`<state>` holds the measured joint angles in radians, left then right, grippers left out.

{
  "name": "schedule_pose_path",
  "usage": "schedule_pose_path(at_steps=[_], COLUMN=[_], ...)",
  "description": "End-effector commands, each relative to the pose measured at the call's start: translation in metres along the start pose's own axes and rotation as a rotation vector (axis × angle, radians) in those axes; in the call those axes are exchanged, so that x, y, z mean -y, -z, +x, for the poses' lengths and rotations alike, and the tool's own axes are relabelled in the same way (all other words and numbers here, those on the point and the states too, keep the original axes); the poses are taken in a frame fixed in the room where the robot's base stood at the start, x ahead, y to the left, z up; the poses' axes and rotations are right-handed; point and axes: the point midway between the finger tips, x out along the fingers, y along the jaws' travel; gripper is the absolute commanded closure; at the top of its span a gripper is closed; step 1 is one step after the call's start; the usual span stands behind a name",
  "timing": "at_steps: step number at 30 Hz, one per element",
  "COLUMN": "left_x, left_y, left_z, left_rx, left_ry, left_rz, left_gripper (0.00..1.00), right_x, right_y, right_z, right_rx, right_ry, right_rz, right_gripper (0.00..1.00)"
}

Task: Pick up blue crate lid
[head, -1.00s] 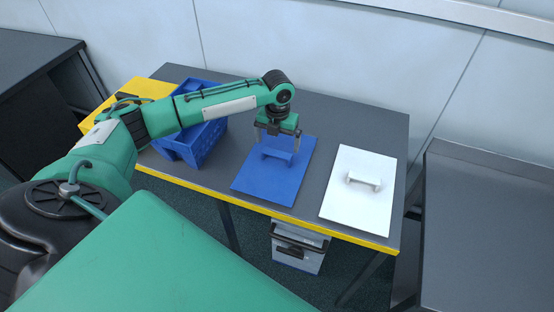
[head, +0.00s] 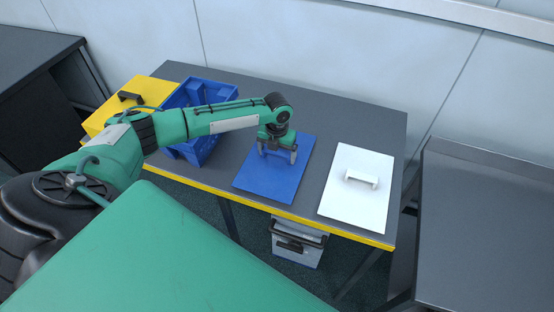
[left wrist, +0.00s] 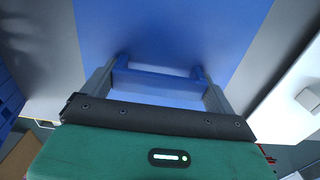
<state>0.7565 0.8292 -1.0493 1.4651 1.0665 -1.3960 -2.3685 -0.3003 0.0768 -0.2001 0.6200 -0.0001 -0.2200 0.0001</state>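The blue crate lid (head: 265,187) lies flat on the grey table, with a raised blue bar handle that shows in the left wrist view (left wrist: 158,82). My left gripper (head: 276,155) points down over the lid, low at the handle. In the left wrist view its two fingers (left wrist: 158,92) stand wide apart, one by each end of the handle. Any gap between fingers and handle is small and hard to judge. The lid shows no lift off the table. My right gripper is not in view.
A white lid (head: 350,205) with a handle lies right of the blue lid. A blue crate (head: 208,143) and a yellow box (head: 152,90) with a black handle stand at the left, partly behind my arm. The table's back right is clear. A wall runs behind.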

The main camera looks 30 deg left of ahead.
Motion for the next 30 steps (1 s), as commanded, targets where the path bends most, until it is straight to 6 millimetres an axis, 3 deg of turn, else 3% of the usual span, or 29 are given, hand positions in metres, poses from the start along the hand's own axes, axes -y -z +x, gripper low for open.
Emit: schedule_pose_path(at_steps=[11, 17, 23, 30], left_x=[0.0, 0.0, 0.0, 0.0], left_y=[-0.001, -0.001, -0.002, -0.002], left_z=[-0.004, -0.022, -0.067, -0.138], left_rx=[0.002, 0.003, 0.007, 0.006], left_ry=[0.001, 0.001, 0.002, 0.002], left_rz=[0.0, -0.001, 0.001, 0.0], left_gripper=[0.38, 0.38, 0.38, 0.38], right_x=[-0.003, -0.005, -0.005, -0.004], right_y=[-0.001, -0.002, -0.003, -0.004], right_z=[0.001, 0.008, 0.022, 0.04], right_rx=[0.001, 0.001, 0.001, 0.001], right_ry=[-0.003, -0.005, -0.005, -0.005], right_rz=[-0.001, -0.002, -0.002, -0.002], right_gripper=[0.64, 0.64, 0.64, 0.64])
